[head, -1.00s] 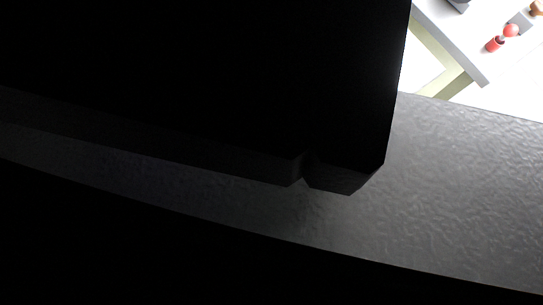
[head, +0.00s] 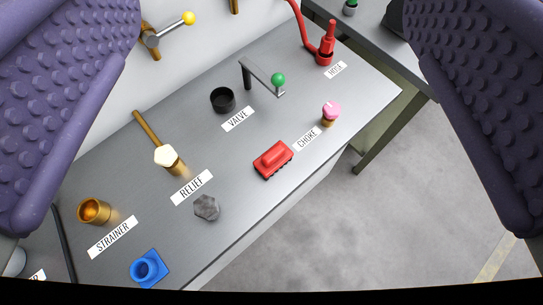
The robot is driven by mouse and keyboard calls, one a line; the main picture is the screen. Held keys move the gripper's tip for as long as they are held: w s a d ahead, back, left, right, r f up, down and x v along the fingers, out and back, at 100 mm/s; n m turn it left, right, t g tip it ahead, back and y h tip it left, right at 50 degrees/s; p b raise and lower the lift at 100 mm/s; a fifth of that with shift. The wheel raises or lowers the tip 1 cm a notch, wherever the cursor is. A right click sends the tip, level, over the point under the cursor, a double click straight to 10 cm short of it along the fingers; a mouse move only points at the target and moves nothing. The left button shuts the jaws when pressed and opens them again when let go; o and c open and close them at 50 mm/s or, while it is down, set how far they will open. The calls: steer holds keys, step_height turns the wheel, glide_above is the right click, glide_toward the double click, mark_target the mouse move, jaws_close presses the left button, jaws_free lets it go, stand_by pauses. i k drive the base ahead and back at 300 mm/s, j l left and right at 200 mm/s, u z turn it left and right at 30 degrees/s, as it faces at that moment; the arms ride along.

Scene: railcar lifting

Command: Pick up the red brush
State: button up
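The red brush (head: 273,159) lies on the grey bench top (head: 300,90), near its front edge, between the RELIEF and CHOKE labels. It has a red handle block on top and dark bristles along its lower side. My gripper (head: 272,130) is open and empty, its two purple studded finger pads wide apart at the left and right of the view. The brush shows between them, farther off and touched by neither pad.
A pink-topped knob (head: 331,112) and a grey hex nut (head: 207,207) flank the brush. A green-tipped lever (head: 277,80) rises behind it. A black cup (head: 222,99), white-topped brass handle (head: 166,157), brass cup (head: 94,210), blue fitting (head: 149,268) and red hose (head: 325,47) stand around. Floor is clear at right.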

mark_target(269, 163)
steer(key=l+u, duration=0.4)
steer(key=l, duration=0.25)
steer(key=i+l+u, duration=0.4)
steer(key=i+l, duration=0.15)
steer(key=i, duration=0.15)
